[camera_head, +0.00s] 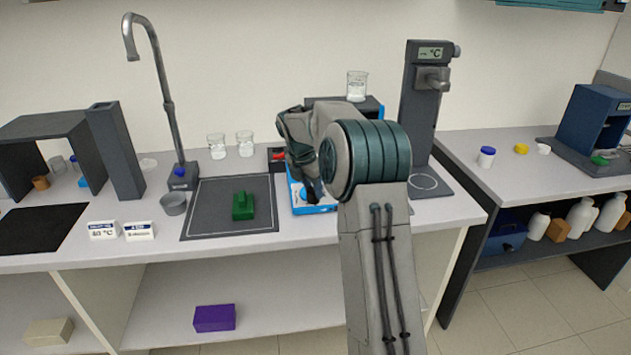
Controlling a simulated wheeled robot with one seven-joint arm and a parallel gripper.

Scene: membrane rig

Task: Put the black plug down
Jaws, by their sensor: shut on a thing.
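My gripper (311,190) points down over the blue-edged unit (323,209) in the middle of the bench. It is shut on a small dark thing, taken to be the black plug. The plug is mostly hidden by the fingers and wrist, and I cannot tell its outline from the dark fingers. I cannot tell whether it touches the unit below. My arm covers the right part of this unit.
A dark mat (214,222) with a green block (243,206) lies left of my gripper. A red-and-black item (277,157) and two glass beakers (245,143) stand behind. A tall device with a display (416,110) stands right. Two white labels (139,231) stand near the front edge.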

